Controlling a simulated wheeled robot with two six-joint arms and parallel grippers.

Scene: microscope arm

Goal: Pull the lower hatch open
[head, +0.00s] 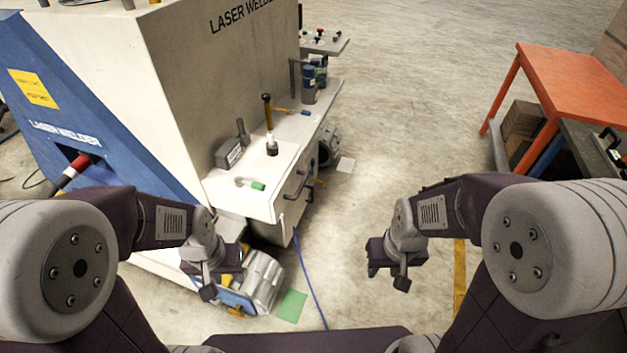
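The white laser welder bench (262,200) stands left of centre. Its right-hand side has a front with dark bar handles (299,185), seen steeply from above. I cannot tell clearly which panel is the lower hatch, as the front is foreshortened and partly under the worktop. My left gripper (209,279) hangs in front of the bench's near end, apart from the handles; it looks open and empty. My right gripper (388,275) is over bare floor to the right of the bench, well away from the handles; it looks open and empty.
A silver cylinder (262,282) lies low by the bench's near end, close to my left gripper. A blue cable (309,283) and a green sheet (292,306) are on the floor. An orange table (570,85) stands at the right. The floor between is mostly clear.

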